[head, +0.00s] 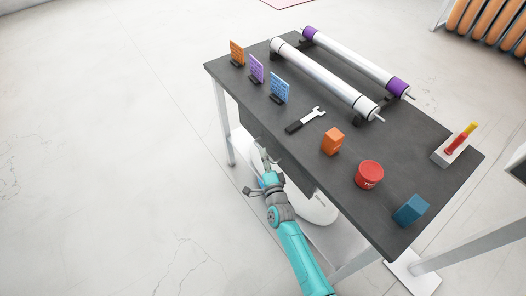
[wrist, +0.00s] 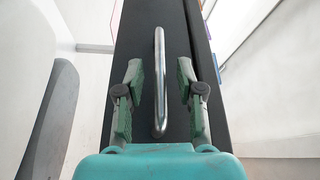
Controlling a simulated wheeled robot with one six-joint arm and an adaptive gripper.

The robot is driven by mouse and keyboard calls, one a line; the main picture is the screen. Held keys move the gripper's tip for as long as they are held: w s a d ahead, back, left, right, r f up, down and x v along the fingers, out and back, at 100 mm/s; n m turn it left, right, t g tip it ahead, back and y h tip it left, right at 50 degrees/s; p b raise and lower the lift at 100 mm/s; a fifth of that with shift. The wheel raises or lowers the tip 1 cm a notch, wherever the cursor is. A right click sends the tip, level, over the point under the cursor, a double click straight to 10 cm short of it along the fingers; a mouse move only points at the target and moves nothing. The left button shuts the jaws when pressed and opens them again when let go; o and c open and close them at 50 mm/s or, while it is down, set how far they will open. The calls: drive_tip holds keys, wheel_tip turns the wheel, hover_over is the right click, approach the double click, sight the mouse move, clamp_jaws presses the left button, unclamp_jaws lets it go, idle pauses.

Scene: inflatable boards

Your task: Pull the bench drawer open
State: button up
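In the wrist view, the drawer handle (wrist: 159,85) is a shiny metal bar. It stands on the dark drawer front (wrist: 178,48). My gripper (wrist: 160,85) is open, with one green-padded finger on each side of the handle. Neither finger visibly touches the bar. In the head view, my gripper (head: 259,172) is at the front side of the dark-topped bench (head: 300,145), below the top's edge. The drawer front and handle are mostly hidden there by my arm and the bench top.
On the bench lie two rollers (head: 325,78), a wrench (head: 305,120), three standing cards (head: 257,69), an orange box (head: 332,141), a red tub (head: 369,174), a blue block (head: 411,210) and a holder (head: 452,150) with coloured sticks. The floor to the left is clear.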

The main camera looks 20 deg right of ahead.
drive_tip(key=shift+w+d+r, duration=0.1)
drive_tip(key=shift+w, duration=1.25)
clamp_jaws()
